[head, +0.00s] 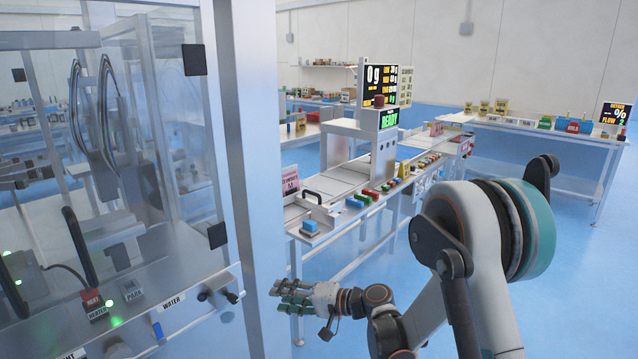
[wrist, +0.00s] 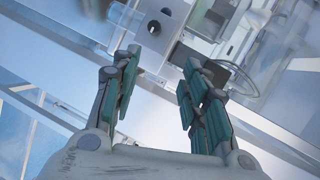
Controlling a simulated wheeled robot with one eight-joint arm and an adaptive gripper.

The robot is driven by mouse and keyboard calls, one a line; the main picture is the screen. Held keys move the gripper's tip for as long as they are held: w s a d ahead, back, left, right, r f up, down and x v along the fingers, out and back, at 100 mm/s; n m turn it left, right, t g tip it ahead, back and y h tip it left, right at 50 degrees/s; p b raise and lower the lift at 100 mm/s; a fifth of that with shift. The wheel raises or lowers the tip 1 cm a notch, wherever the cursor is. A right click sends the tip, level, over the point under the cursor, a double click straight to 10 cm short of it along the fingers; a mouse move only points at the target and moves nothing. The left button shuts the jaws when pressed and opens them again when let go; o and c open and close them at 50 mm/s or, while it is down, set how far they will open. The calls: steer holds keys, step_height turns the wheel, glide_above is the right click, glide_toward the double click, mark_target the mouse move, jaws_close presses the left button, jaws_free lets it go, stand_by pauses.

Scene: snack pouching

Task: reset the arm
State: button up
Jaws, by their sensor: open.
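My gripper (head: 292,296) is at the bottom middle of the head view, at the end of my folded grey and teal arm. It points left, toward the glass-fronted machine, and appears to be in free space. In the wrist view my gripper (wrist: 155,85) shows two green-padded fingers spread apart with nothing held between them. Beyond the fingers is a tilted view of a white block with a dark round hole (wrist: 153,27) and metal rails. I cannot tell how far away these are.
A weighing bench (head: 340,180) with a READY display (head: 389,118) stands in the middle. A side table (head: 540,127) is at the back right. Blue floor (head: 590,270) is clear at right.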

steer(key=s+d+r+h, duration=0.7)
steer(key=s+d+r, duration=0.3)
steer(key=d+r, duration=0.2)
steer(key=s+d+r+n+t+h, duration=0.1)
steer(key=s+d+h, duration=0.6)
steer(key=s+d, duration=1)
steer(key=s+n, duration=0.1)
steer(key=s, duration=0.3)
steer(key=shift+s+t, duration=0.15)
steer(key=shift+t, duration=0.15)
